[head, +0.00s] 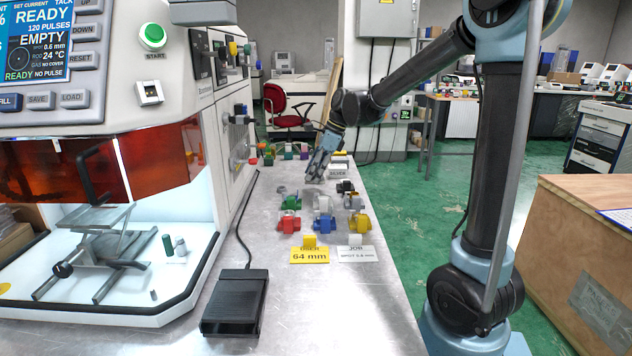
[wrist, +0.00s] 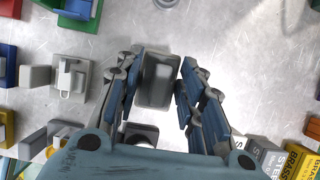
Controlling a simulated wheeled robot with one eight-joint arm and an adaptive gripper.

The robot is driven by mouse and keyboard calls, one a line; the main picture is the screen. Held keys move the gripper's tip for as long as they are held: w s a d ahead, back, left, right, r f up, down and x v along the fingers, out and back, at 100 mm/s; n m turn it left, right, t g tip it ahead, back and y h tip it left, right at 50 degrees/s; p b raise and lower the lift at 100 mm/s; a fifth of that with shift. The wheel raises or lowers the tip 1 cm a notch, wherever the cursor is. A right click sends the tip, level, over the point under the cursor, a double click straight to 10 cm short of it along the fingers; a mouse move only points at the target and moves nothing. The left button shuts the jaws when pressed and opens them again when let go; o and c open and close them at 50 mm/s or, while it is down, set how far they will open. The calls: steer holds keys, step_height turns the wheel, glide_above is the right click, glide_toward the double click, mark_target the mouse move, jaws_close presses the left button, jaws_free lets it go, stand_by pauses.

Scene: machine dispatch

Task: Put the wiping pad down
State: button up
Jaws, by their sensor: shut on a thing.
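My gripper (wrist: 160,88) has its blue and grey fingers on both sides of a grey block (wrist: 157,82), which I take to be the wiping pad, and is shut on it. In the wrist view the left fingers lie along the block; a narrow strip shows at its right. In the head view my gripper (head: 321,166) points down over the far part of the metal bench (head: 345,290). The pad is too small there to make out clearly. I cannot tell whether it touches the bench.
Several coloured fixtures stand nearer on the bench, among them a red one (head: 289,223) and a yellow one (head: 360,222). Labelled boxes (wrist: 296,163) stand at the lower right of the wrist view. A black pedal (head: 235,302) lies in front. Bare metal shows above the pad.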

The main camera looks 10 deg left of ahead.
steer(key=shift+f, duration=1.35)
steer(key=o, duration=1.1)
steer(key=shift+f, duration=0.1)
steer(key=d+v, duration=0.1)
steer(key=v, duration=1.6)
steer(key=s+d+f+n+t+h, duration=0.1)
steer(key=s+d+f+n, duration=0.4)
steer(key=d, duration=0.6)
steer(key=s+d+f+n+t+h, duration=0.1)
steer(key=s+d+f+n, duration=0.4)
steer(key=s+d+f, duration=0.5)
steer(key=s+d+f+n+t+h, duration=0.1)
steer(key=s+d+f+n+h, duration=0.1)
steer(key=s+d+f+n, duration=0.3)
steer(key=shift+s+d+f+n+h, duration=0.1)
steer(key=shift+s+d+f, duration=0.6)
steer(key=shift+d, duration=0.55)
steer(key=shift+s+d+f+n+h, duration=0.1)
steer(key=shift+s+d+f, duration=0.3)
steer(key=shift+s+d, duration=0.65)
steer(key=shift+s+d+f+n+h, duration=0.1)
steer(key=shift+s+d+f, duration=0.5)
steer(key=shift+d, duration=0.8)
